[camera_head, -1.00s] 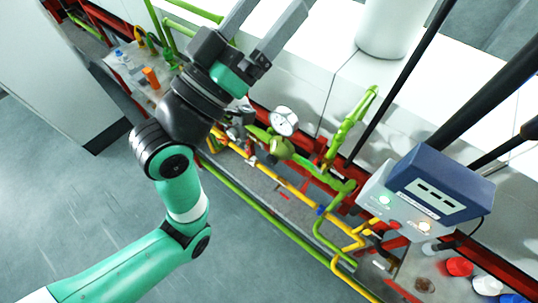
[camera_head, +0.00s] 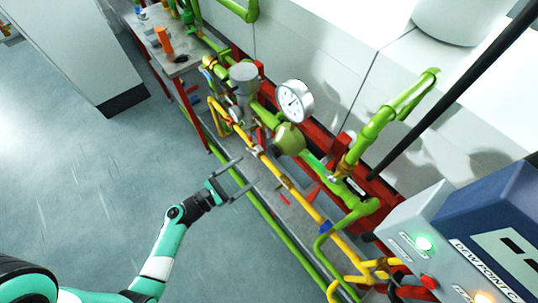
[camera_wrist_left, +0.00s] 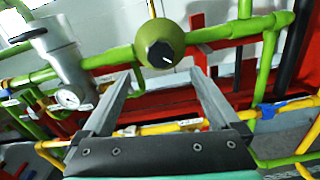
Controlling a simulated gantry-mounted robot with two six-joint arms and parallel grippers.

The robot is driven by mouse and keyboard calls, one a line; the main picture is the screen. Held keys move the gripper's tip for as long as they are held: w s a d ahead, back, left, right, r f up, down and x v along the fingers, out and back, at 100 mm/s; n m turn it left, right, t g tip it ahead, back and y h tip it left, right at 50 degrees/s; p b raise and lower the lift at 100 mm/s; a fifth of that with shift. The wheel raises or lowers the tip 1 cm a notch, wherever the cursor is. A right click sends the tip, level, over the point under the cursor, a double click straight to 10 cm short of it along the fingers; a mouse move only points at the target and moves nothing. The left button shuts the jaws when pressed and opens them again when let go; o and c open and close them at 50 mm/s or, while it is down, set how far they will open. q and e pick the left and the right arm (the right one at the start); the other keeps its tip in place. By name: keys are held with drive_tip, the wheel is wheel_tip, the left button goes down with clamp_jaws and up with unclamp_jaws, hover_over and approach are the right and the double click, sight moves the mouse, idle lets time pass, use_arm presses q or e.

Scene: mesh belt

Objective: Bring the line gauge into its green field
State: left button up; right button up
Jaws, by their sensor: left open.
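The line gauge (camera_head: 294,101) is a round white dial in a grey rim, standing over the green pipe line in the head view. Its needle and any green field are too small to read. Just below it is a round green regulator body (camera_head: 289,140), which also shows in the left wrist view with a black knob (camera_wrist_left: 160,54) bearing a white mark. My left gripper (camera_head: 244,174) is open and empty, in front of the pipes and apart from the knob. In the wrist view its fingers (camera_wrist_left: 160,78) point toward the regulator, one to each side below the knob.
A yellow pipe (camera_head: 266,160) runs below the green line. A grey cylinder (camera_head: 243,78) stands left of the gauge; a smaller dial (camera_wrist_left: 70,98) shows beside it in the wrist view. A dew point box (camera_head: 430,240) is at right. Open floor lies left.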

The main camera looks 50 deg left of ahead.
sight(271, 153)
use_arm(q)
drive_tip(key=w, duration=0.4)
drive_tip(key=w+b, duration=0.1)
drive_tip(key=w, duration=0.4)
drive_tip(key=shift+w+d, duration=0.2)
drive_tip(key=shift+w, duration=0.05)
drive_tip(key=c, duration=1.4)
